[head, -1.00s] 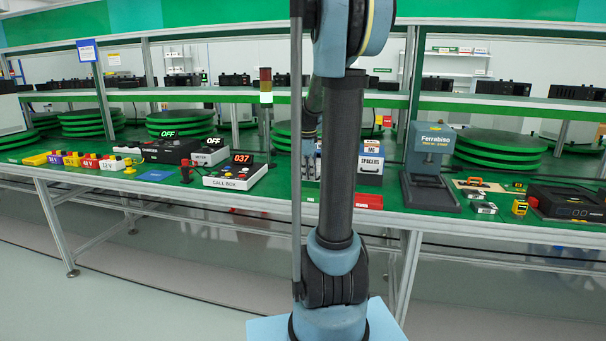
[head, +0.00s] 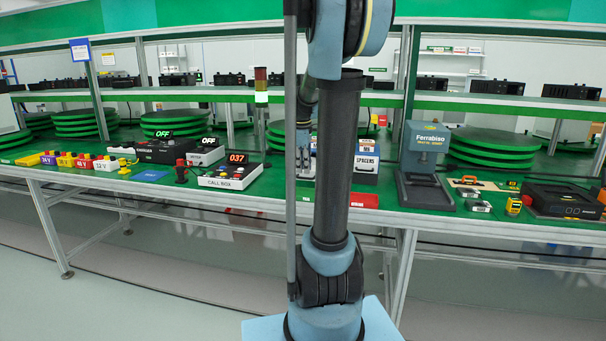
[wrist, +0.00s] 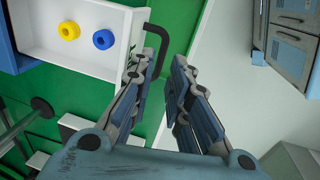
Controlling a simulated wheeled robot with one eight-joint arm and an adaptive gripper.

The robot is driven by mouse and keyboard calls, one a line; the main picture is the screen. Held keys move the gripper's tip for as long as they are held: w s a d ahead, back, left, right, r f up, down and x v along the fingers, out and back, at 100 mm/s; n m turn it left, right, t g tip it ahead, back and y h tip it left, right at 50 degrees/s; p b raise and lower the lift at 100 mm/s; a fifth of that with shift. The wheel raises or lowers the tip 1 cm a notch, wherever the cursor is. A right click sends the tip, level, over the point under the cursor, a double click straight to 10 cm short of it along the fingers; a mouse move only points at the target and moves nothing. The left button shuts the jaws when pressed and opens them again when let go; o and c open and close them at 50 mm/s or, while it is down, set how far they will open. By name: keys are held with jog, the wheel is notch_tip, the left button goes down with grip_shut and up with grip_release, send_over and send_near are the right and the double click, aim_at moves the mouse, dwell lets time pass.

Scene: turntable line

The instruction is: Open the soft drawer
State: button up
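In the wrist view, a white drawer (wrist: 78,73) with a black handle (wrist: 158,42) stands pulled out at upper left. A yellow ring (wrist: 69,31) and a blue ring (wrist: 103,39) lie inside it. My gripper (wrist: 166,68) is open, its fingertips beside the lower end of the handle. In the head view, a blue-grey unit labelled SPACERS (head: 367,162) stands on the bench, partly behind my arm. No label for the soft drawer is readable.
A blue-grey cabinet (wrist: 292,38) with dark handles shows at upper right in the wrist view. In the head view, a call box (head: 231,176) stands left of my arm, and a red tray (head: 364,201) and the Ferrabiso press (head: 427,165) stand to its right.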

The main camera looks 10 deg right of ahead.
notch_tip(320, 180, up, 8)
jog(key=s, duration=0.1)
jog(key=shift+a+r, duration=0.2)
jog(key=shift+a, duration=0.15)
jog(key=shift+s, duration=0.15)
